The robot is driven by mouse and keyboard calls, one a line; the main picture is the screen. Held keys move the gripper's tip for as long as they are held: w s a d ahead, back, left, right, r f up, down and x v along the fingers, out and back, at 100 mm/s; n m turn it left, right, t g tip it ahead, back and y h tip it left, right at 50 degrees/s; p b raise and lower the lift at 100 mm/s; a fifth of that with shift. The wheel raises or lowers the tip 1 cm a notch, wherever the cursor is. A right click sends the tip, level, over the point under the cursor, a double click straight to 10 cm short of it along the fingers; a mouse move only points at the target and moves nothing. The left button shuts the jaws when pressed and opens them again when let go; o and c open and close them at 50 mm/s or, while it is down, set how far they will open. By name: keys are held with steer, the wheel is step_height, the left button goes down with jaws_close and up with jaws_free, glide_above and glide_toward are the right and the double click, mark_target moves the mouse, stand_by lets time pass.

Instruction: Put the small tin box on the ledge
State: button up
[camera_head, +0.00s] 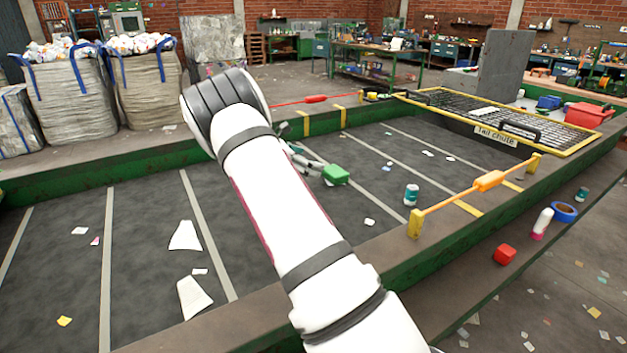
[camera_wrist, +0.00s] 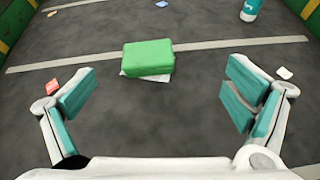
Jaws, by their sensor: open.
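The small tin box, a plain green block (camera_head: 335,175), lies on the dark belt just beyond my gripper (camera_head: 308,163). In the wrist view the green box (camera_wrist: 148,57) rests flat, partly over a pale paper scrap. My gripper (camera_wrist: 160,98) is open and empty, its teal-padded fingers spread wide. The box lies ahead of the gap between the fingertips, apart from both. The ledge (camera_head: 462,287) runs along the near right outer side of the belt frame. My forearm hides part of the belt and gripper in the head view.
A teal can (camera_head: 411,195) stands on the belt right of the box. An orange bar (camera_head: 489,181) on yellow posts lines the near rim. The ledge holds a red block (camera_head: 505,254), a white-and-pink bottle (camera_head: 542,223), blue tape (camera_head: 564,212) and another can (camera_head: 582,194). Its near part is clear.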

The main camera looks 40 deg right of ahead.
mark_target(335, 170)
steer(key=shift+w+a+f+n+h, duration=0.15)
steer(key=shift+w+f+n+h, duration=0.35)
steer(key=shift+w+f, duration=0.55)
steer(key=shift+f, duration=0.1)
steer(key=x, duration=0.8)
steer(key=shift+f, duration=0.15)
steer(key=x, duration=0.5)
steer(key=shift+f, duration=0.3)
steer(key=shift+c, duration=0.6)
steer(key=c, duration=1.2)
steer(key=shift+r, duration=0.1)
steer(key=shift+c, duration=0.2)
